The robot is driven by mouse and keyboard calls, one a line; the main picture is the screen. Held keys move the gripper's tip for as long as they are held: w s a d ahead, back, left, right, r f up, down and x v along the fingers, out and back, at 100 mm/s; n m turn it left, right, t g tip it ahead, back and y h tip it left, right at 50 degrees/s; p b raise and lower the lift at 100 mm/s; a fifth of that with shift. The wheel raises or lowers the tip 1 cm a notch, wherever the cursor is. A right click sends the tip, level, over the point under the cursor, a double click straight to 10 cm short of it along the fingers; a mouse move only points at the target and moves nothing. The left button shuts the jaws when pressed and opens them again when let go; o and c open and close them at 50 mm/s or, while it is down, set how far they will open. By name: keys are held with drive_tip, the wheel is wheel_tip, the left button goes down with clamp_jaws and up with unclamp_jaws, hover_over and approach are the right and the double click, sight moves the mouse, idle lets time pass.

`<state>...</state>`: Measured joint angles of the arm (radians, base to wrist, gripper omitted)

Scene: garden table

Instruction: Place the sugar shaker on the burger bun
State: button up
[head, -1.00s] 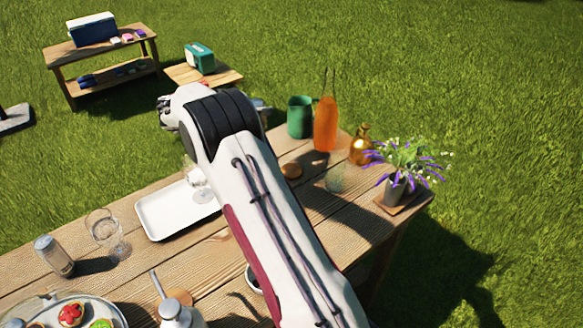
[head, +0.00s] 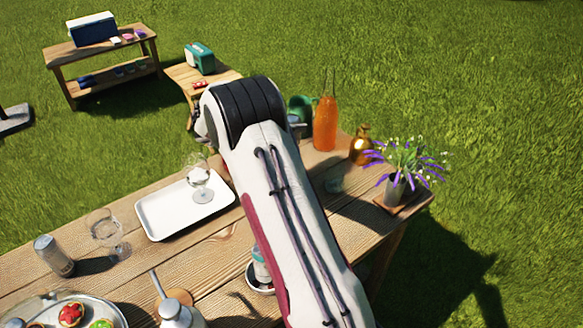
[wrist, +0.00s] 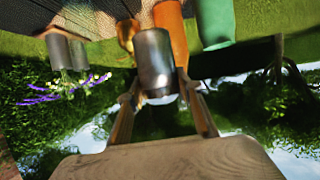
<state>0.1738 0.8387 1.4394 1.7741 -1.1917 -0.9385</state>
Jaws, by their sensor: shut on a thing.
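In the wrist view, which is upside down, my gripper (wrist: 159,84) is shut on a grey metallic cylinder, apparently the sugar shaker (wrist: 155,58). The shaker sits between both fingertips, with the table at the top of the picture behind it. The burger bun is not visible now; my arm covers the spot where a round brown thing showed earlier. I cannot tell how far the shaker is from it.
An orange bottle (head: 325,124), green mug (head: 302,104), gold bottle (head: 361,146) and flower pot (head: 395,190) stand at the table's far right. A white tray (head: 160,222) bears a glass (head: 200,184).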

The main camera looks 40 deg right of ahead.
drive_tip(key=shift+f, duration=3.1)
drive_tip(key=shift+f, duration=1.85)
drive_tip(key=shift+f, duration=0.15)
drive_tip(key=o, duration=1.2)
drive_tip(key=shift+a+r, duration=0.35)
drive_tip(key=shift+a, duration=0.15)
drive_tip(key=v, duration=1.1)
